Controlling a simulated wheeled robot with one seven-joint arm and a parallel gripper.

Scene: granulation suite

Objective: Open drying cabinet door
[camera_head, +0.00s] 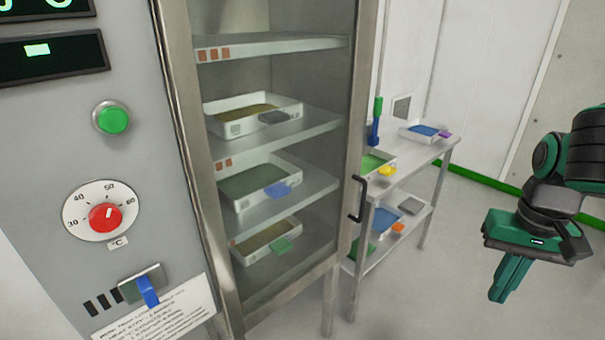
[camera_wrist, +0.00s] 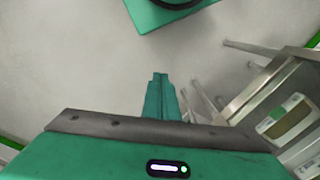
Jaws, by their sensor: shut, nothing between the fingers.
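The drying cabinet (camera_head: 175,120) fills the left and middle of the head view. Its glass door (camera_head: 320,190) in a metal frame looks shut, with shelves and trays showing through it. A black bar handle (camera_head: 359,199) is on the door's right edge. My gripper (camera_head: 501,289) is at the right of the head view, apart from the handle and to its right, pointing down. Its green fingers are together and hold nothing. In the wrist view the closed fingers (camera_wrist: 160,85) point over bare floor, and part of the cabinet (camera_wrist: 270,85) shows at the right.
A metal rack (camera_head: 425,160) with several trays stands behind the cabinet. The control panel has a green button (camera_head: 113,119), a red dial (camera_head: 105,217) and a blue-handled switch (camera_head: 147,291). The floor between the handle and my gripper is clear.

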